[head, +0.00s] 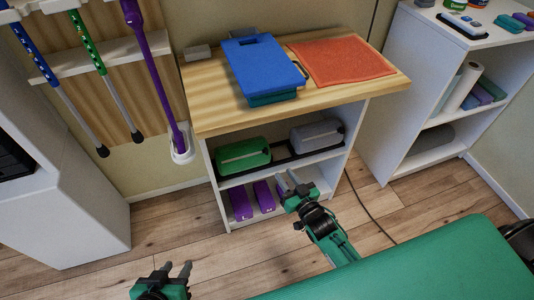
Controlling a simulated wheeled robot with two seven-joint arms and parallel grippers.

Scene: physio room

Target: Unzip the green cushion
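The green cushion (243,155) lies on the upper shelf of the wooden-topped unit, at the left. My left gripper (177,269) is low at the bottom of the view, well away from the cushion, with fingers apart and empty.
A grey cushion (317,134) lies right of the green one in a black tray (284,157). Purple blocks (264,196) stand on the lower shelf. A blue board (262,65) and an orange cloth (340,60) lie on top. A green padded surface (430,265) fills the lower right.

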